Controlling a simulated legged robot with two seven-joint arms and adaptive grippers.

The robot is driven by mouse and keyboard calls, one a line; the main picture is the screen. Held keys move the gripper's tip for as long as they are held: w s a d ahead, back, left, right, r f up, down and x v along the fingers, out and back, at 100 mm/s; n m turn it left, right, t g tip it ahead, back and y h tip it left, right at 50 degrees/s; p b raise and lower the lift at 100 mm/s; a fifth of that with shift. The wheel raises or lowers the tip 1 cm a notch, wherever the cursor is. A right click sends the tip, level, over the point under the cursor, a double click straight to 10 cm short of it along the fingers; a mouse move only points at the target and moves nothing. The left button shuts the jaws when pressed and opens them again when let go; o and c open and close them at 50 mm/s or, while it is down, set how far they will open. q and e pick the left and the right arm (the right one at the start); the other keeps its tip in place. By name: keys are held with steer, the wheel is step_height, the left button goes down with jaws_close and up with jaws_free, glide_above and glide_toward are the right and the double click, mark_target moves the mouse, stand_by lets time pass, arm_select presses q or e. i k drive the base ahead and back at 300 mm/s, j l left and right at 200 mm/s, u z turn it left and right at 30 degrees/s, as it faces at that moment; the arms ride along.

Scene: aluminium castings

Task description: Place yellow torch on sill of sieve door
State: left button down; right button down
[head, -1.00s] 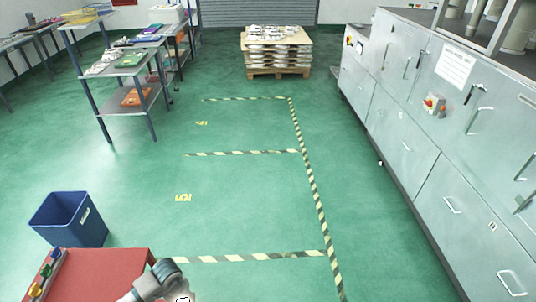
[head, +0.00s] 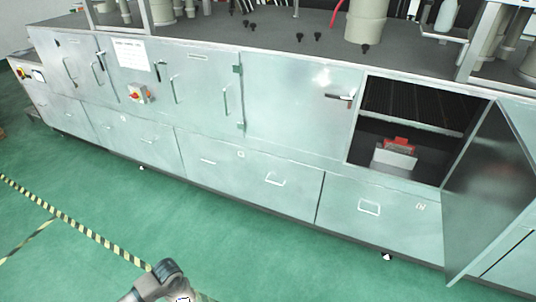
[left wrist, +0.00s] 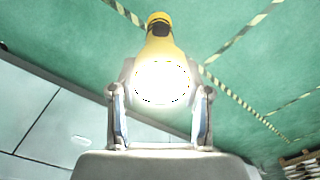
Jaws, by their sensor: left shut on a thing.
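The yellow torch (left wrist: 160,45) is in the left wrist view, its bright lit end towards the camera. My left gripper (left wrist: 160,108) is shut on it, a finger on each side near the glare. The glare hides part of the torch and the contact. In the head view, the cabinet door (head: 492,185) on the right stands swung open. The sill (head: 392,178) runs along the bottom edge of its opening, apparently bare. The torch and left fingertips do not show in the head view. My right gripper is in neither view.
Inside the opening sits a white box (head: 394,159) with a red part on top, below a dark shelf. The long grey cabinet (head: 300,120) has other doors and drawers shut. The green floor (head: 270,240) in front is clear, with striped tape at left.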

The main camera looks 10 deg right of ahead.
mark_target(393, 169)
steer(key=i+l+z, duration=0.15)
steer(key=z, duration=0.35)
steer(key=i+l+z, duration=0.25)
steer(key=z, duration=0.2)
steer(key=i+l+z, duration=0.2)
steer(key=z, duration=0.3)
steer(key=i+z, duration=0.25)
steer(key=z, duration=0.2)
